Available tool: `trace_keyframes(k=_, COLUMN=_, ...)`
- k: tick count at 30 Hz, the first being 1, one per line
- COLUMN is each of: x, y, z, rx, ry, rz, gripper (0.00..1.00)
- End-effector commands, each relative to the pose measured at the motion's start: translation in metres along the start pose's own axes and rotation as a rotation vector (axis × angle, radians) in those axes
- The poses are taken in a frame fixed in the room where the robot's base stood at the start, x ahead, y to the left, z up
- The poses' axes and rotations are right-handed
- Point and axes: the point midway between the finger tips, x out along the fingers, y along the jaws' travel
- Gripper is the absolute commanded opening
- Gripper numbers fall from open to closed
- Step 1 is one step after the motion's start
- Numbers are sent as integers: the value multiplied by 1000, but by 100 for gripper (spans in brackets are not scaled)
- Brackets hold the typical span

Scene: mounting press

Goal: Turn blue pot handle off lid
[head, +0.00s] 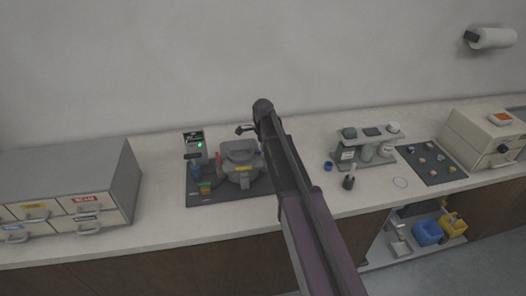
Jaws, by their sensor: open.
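A grey mounting press (239,178) with a rounded top stands on a dark mat on the counter, left of my arm. A small blue upright piece (197,170) is at its left; I cannot tell whether this is the pot handle. The lid cannot be made out separately from the press top. My gripper (241,129) is small and dark in the view, above and behind the press, pointing left. It is open with nothing seen in it, apart from the press and the blue piece. My arm hides the counter to the right of the press.
A control box (194,143) with a green light stands behind the mat (218,196). A red upright piece (218,158) is beside the press. Grey drawers (70,185) stand left. Right are a grey stand (368,152), a dark sample mat (431,174) and a beige box (484,136).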

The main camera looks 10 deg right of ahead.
Motion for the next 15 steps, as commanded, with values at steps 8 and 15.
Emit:
trace_keyframes(k=8, x=0, y=0, z=0, rx=0, ry=0, rz=0, gripper=34)
trace_keyframes(k=15, x=0, y=0, z=0, rx=0, ry=0, rz=0, gripper=0)
